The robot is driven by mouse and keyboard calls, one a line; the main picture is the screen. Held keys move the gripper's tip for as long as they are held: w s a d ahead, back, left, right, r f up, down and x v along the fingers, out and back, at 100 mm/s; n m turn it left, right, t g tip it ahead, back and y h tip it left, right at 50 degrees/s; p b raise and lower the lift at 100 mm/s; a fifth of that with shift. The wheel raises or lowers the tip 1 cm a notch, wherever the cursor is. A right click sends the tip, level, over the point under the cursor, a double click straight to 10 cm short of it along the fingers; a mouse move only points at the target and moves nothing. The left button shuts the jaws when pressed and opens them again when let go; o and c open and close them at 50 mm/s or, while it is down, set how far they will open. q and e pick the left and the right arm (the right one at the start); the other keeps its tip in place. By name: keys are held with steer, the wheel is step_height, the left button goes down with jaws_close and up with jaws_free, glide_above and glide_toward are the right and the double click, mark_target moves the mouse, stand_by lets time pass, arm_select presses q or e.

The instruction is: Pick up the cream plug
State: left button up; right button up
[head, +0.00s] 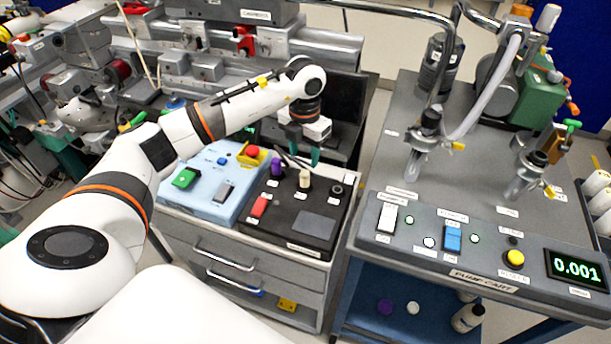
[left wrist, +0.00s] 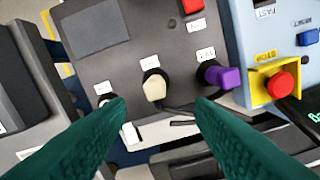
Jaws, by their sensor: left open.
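The cream plug (head: 304,180) stands in a socket on the black control box (head: 262,228). In the left wrist view the cream plug (left wrist: 154,88) shows between and just beyond my fingertips, with a dark cable by it. My left gripper (head: 303,153) is open and empty above the back edge of the box. Its two green fingers (left wrist: 160,102) lie either side of the plug's line in the wrist view, apart from it. My right gripper is not in view.
A purple plug (head: 277,167) stands just left of the cream one. A light blue box (head: 205,207) with buttons and a yellow-framed red stop button (head: 252,151) sits to the left. A grey pump cart (head: 470,190) stands to the right.

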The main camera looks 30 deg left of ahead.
mark_target(305, 171)
arm_select(q)
step_height(305, 171, down, 2)
steer(key=shift+f, duration=0.1)
steer(key=f, duration=0.1)
steer(key=f+p, duration=0.1)
steer(key=f, duration=0.1)
steer(key=f+p, duration=0.1)
steer(key=shift+s+d+f, duration=0.2)
steer(key=shift+d+f, duration=0.05)
steer(key=shift+f, duration=0.45)
steer(key=shift+c, duration=0.4)
jaws_close()
